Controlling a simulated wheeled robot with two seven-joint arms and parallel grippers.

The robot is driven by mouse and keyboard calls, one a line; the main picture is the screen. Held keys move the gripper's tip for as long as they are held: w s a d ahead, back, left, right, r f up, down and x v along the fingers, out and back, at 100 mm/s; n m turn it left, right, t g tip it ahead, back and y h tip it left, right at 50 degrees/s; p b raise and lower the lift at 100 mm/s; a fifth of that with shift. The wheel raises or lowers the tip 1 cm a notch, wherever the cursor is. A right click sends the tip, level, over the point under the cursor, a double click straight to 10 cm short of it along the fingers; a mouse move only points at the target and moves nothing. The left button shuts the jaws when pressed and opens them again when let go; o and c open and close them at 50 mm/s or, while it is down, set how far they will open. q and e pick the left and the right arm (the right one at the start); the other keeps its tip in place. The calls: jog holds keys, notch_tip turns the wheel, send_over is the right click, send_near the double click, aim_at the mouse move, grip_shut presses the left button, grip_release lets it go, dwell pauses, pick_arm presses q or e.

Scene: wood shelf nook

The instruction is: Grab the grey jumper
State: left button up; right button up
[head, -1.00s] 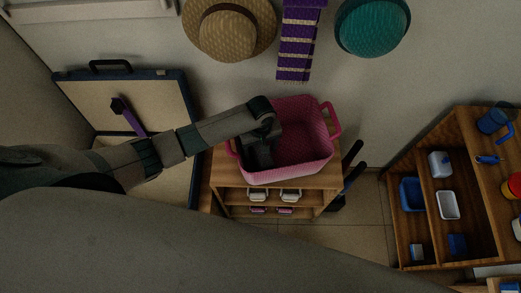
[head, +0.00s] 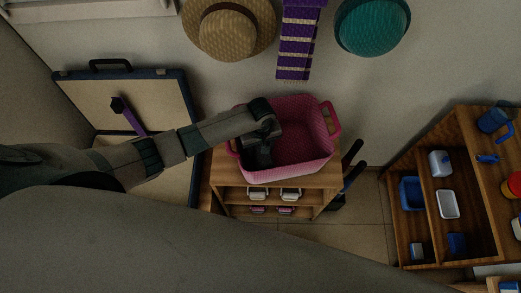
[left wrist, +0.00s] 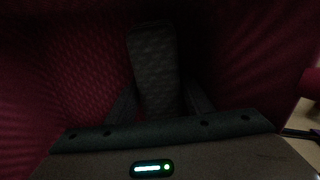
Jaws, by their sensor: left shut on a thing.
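The pink basket (head: 312,150) stands on top of a small wooden shelf unit. My left arm reaches over its left rim, and my left gripper (head: 259,157) is down inside the basket at its left side. In the left wrist view, the grey knitted jumper (left wrist: 154,65) shows as a folded, textured piece. My left gripper (left wrist: 160,103) is shut on it, with a finger on either side. The basket's dark red walls (left wrist: 75,70) surround it. The lower part of the jumper is dark and partly hidden by the gripper. My right gripper is out of view.
An open suitcase (head: 125,92) with a purple item stands at the left. A straw hat (head: 224,36), a purple striped scarf (head: 296,45) and a teal hat (head: 372,27) are on the wall. A wooden shelf (head: 436,172) with blue and white containers stands at the right.

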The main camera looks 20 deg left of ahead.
pick_arm(q)
jog(key=shift+r, duration=0.15)
notch_tip(320, 180, up, 10)
jog(key=shift+f+b, duration=0.1)
jog(key=shift+b, duration=0.45)
dwell(0.4)
